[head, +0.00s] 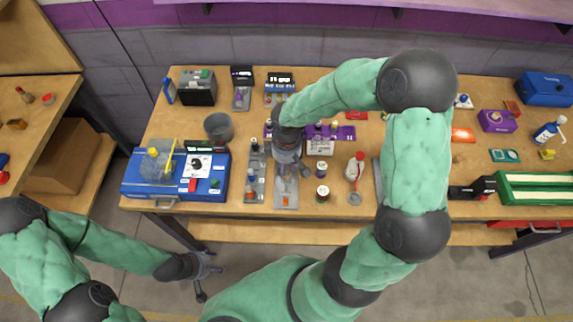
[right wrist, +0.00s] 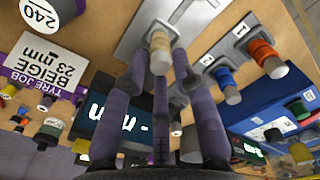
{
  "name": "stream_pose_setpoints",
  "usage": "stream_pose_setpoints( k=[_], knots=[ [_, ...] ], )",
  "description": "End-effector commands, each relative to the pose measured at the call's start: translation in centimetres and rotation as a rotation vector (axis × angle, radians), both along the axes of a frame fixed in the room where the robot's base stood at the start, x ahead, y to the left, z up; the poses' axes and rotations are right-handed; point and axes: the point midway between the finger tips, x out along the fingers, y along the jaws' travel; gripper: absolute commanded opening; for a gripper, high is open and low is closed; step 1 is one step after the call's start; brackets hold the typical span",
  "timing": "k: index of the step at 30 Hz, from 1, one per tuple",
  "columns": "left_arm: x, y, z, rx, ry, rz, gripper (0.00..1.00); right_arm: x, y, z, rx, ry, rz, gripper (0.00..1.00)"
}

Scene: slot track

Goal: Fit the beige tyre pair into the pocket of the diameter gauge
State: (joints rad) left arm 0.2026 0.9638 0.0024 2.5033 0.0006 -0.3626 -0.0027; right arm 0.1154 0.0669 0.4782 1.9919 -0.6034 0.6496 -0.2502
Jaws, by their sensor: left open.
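The beige tyre pair (right wrist: 160,42) is between the fingertips of my right gripper (right wrist: 160,58), which looks shut on it. In the right wrist view the pair is in front of a grey metal plate (right wrist: 205,12), apparently the diameter gauge. I cannot tell whether the pair is above the pocket or in it. In the head view my right gripper (head: 287,170) is over the gauge plate (head: 286,199) and hides the pair. A dark display (right wrist: 122,122) shows in the right wrist view. My left gripper (head: 204,278) is open and empty, beyond the table's front edge.
A rack (head: 255,190) with blue (right wrist: 226,80) and orange (right wrist: 263,52) pairs stands close beside the gauge. A grey cup (head: 218,127), small jars (head: 322,193) and a white bottle (head: 354,169) stand nearby. A card (right wrist: 45,65) reads "TYRE JOB BEIGE 23 mm".

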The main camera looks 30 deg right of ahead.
Motion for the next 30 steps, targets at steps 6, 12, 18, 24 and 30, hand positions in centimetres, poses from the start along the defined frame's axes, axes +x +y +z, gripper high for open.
stream_pose_setpoints(
  k=[6, 12, 18, 24, 30],
  knots=[
    [0.0, 0.0, 1.4, 0.000, 0.000, 0.000, 0.63, 0.1, 0.0, 4.5, 0.000, -0.006, 0.000, 0.28],
    [0.0, 0.0, 2.4, 0.000, 0.000, 0.000, 0.63, 0.1, 0.0, 8.4, 0.000, -0.006, 0.000, 0.28],
    [0.0, 0.0, 2.8, 0.000, 0.000, 0.000, 0.63, 0.1, 0.0, 10.8, 0.000, -0.004, -0.001, 0.28],
    [0.0, 0.0, 3.0, 0.000, 0.000, 0.000, 0.63, 0.0, 0.0, 11.5, 0.000, -0.001, 0.000, 0.28],
    [0.0, 0.0, 2.9, 0.000, 0.000, 0.000, 0.63, 0.0, 0.0, 11.5, 0.000, -0.001, 0.000, 0.28]
  ],
)
